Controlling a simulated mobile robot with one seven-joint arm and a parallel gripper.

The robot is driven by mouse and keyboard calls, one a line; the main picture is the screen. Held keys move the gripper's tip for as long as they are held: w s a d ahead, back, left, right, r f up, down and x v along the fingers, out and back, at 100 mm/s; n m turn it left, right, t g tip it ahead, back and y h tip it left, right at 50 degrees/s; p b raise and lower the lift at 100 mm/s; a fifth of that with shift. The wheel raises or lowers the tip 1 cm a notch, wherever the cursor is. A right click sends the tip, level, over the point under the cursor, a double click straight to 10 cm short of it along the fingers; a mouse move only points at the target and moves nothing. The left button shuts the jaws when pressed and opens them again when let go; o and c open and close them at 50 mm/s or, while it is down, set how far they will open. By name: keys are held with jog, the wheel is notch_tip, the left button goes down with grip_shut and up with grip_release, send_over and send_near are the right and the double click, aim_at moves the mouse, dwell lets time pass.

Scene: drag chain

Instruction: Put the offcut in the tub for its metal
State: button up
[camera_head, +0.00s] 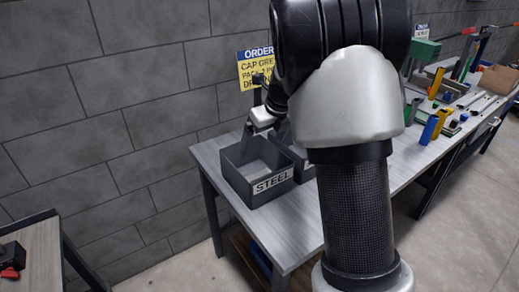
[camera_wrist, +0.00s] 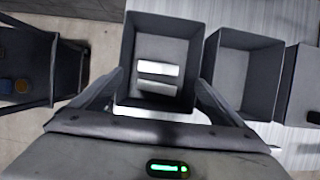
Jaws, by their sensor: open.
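The dark grey tub labelled STEEL (camera_head: 236,186) stands near the left end of the workbench. In the wrist view this tub (camera_wrist: 143,32) lies below my gripper, with its label out of sight. Two short, light metal pieces (camera_wrist: 158,69) lie side by side on its floor; I cannot tell which one is the offcut. My gripper (camera_head: 263,138) is over the STEEL tub. In the wrist view its fingers (camera_wrist: 160,78) are spread apart with nothing held between them. A second tub (camera_wrist: 246,72) stands to the right, its label hidden by my arm in the head view.
A third tub (camera_wrist: 303,88) stands at the right edge of the wrist view. The workbench (camera_head: 300,232) carries several coloured items and a cardboard box (camera_head: 497,79) farther right. A yellow order sign (camera_head: 256,70) is behind the tubs. A separate cart (camera_head: 38,258) stands at lower left.

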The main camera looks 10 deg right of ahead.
jog(key=s+a+r+n, duration=0.1)
jog(key=s+r+n, duration=0.5)
jog(key=s+n, duration=0.15)
jog(key=s+a+r+n, duration=0.1)
jog(key=s+r+n, duration=0.55)
jog(key=s, duration=0.25)
jog(key=s+f+n+t+h, duration=0.1)
jog(key=s+n, duration=1.5)
jog(key=n, duration=0.1)
jog(key=shift+d+h, duration=0.3)
jog(key=shift+h, duration=0.1)
jog(key=shift+s, duration=0.1)
